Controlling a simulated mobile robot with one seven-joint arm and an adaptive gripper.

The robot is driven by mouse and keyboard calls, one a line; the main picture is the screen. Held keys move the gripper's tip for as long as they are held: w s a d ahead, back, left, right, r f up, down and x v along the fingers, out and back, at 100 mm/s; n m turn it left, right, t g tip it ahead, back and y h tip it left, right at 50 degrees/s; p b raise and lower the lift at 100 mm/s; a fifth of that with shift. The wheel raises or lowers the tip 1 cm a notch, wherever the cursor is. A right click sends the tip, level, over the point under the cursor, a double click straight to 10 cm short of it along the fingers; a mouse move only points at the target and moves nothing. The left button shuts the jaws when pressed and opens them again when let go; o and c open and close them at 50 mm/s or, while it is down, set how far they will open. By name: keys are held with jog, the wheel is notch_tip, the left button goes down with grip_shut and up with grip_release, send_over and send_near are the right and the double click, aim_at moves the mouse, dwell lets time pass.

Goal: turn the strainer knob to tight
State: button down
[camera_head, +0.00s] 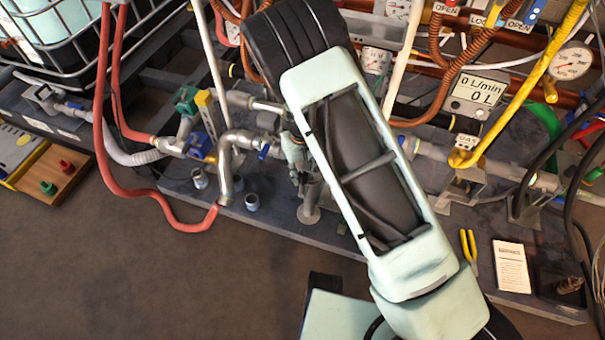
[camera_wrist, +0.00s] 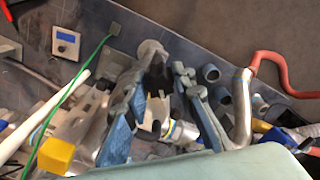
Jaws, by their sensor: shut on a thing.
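My gripper (camera_wrist: 160,76) reaches down into the pipework with its two blue-grey fingers on either side of a dark grey fitting (camera_wrist: 156,82). It is shut on this part, which appears to be the strainer knob, though the contact is partly hidden. A rounded grey end (camera_wrist: 151,49) shows just beyond the fingertips in the wrist view. In the head view my arm covers most of the spot. Only part of my gripper (camera_head: 296,155) shows at the arm's left edge, above a grey round-based fitting (camera_head: 309,208). I cannot read any tight marking.
A red hose (camera_head: 155,195) loops at left, joining a bent grey pipe (camera_head: 226,165) beside my gripper. Small grey cups (camera_head: 252,201) stand on the platform. Yellow pliers (camera_head: 469,250) and a white card (camera_head: 511,266) lie at right.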

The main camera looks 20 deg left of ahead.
aim_at(302, 174)
jog(key=shift+m, duration=0.3)
jog(key=m+p, duration=0.1)
jog(key=m, duration=0.1)
jog(key=shift+r+m, duration=0.1)
jog(key=shift+m, duration=0.2)
jog(key=shift+m+p, duration=0.9)
jog(key=shift+m, duration=1.2)
jog(key=c, duration=1.6)
grip_release()
notch_tip(302, 174, up, 12)
jog(key=shift+f, duration=0.1)
